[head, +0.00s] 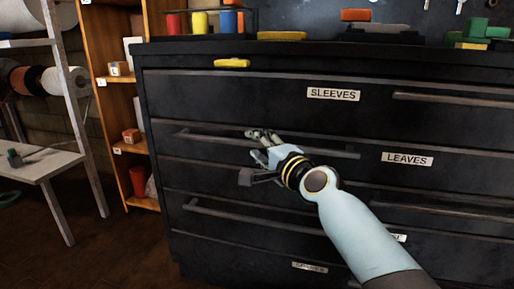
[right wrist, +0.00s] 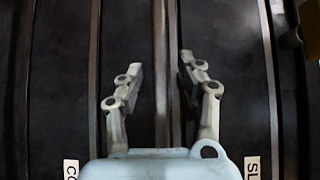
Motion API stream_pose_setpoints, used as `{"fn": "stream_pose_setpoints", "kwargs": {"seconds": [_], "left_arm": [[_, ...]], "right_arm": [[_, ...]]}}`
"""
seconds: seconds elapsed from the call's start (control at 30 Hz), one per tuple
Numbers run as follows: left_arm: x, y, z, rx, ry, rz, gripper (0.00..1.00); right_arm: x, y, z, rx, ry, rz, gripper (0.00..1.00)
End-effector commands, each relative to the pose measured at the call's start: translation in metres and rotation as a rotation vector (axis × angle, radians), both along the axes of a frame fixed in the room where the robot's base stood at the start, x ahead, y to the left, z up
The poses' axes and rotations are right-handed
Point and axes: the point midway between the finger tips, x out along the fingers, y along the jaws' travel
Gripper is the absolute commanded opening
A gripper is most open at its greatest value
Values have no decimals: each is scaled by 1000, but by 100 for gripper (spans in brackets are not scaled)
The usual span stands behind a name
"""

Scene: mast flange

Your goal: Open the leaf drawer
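The dark cabinet's second drawer down bears the label LEAVES (head: 407,159) and looks shut. A long bar handle (head: 330,151) runs across it, left of the label. My right gripper (head: 260,146) is at this handle, its fingers in front of the drawer face. In the right wrist view, its two fingers (right wrist: 161,66) are spread, with the upright-looking bar handle (right wrist: 161,110) between them and gaps on both sides. How deep the fingertips reach around the bar is unclear. My left gripper is out of view.
The drawer labelled SLEEVES (head: 333,94) is above, with its handle (head: 455,101) at the right. Another drawer handle (head: 250,214) lies below. A yellow block (head: 232,63) is near the cabinet's top edge. A wooden shelf (head: 115,95) and white bench (head: 40,163) stand left; floor shows between.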

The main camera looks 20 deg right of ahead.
Motion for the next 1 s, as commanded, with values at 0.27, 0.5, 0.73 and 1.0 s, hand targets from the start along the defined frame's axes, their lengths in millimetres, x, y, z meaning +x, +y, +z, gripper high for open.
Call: {"fn": "stream_pose_setpoints", "kwargs": {"seconds": [0.27, 0.5, 0.73, 1.0], "left_arm": [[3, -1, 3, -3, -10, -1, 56], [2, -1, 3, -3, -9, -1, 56], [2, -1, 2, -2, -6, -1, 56], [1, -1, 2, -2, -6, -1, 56]], "right_arm": [[8, 2, 0, 0, 0, 0, 37], [8, 2, 0, -1, 0, 0, 20], [8, 2, 0, -1, 1, 0, 0], [8, 1, -1, -2, 2, 0, 0]]}}
